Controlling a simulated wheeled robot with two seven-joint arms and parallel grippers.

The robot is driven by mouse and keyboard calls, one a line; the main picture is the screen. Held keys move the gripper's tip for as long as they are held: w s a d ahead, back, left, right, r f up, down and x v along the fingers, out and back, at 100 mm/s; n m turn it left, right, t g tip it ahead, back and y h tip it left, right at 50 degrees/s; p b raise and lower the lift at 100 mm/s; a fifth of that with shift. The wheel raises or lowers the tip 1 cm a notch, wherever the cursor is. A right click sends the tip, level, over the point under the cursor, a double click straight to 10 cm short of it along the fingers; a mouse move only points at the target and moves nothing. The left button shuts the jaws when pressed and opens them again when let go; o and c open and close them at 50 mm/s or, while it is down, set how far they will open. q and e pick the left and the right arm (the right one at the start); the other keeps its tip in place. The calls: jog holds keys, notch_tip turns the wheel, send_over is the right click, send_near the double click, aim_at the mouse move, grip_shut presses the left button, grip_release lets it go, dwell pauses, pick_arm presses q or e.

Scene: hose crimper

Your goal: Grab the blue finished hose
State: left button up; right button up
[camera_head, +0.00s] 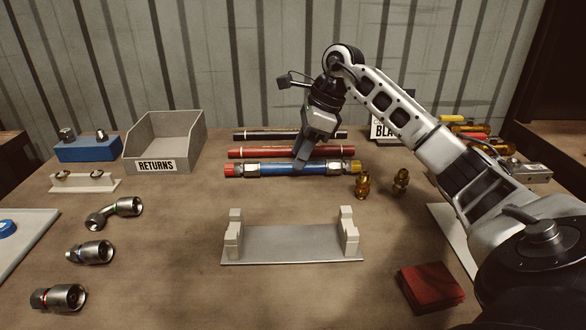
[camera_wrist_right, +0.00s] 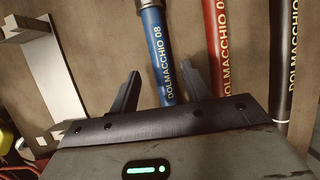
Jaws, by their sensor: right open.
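The blue hose (camera_head: 295,169) lies across the table with metal fittings, a red cap at its left end and a yellow cap at its right end. My right gripper (camera_head: 301,164) points down at the middle of this hose. In the right wrist view the blue hose (camera_wrist_right: 163,45) runs between the two spread fingers of my right gripper (camera_wrist_right: 161,61), which is open. I cannot tell how far the fingers reach down beside the hose. My left gripper is not in view.
A red hose (camera_head: 260,152) and a black hose (camera_head: 265,135) lie just behind. Two brass fittings (camera_head: 362,185) stand to the right. A cradle with two uprights (camera_head: 290,255) is in front. A grey RETURNS bin (camera_head: 190,140) and loose fittings (camera_head: 92,252) are left.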

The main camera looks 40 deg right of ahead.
jog(key=shift+x, duration=1.55)
jog(key=shift+d, duration=0.1)
grip_shut()
jog(key=shift+r, duration=0.1)
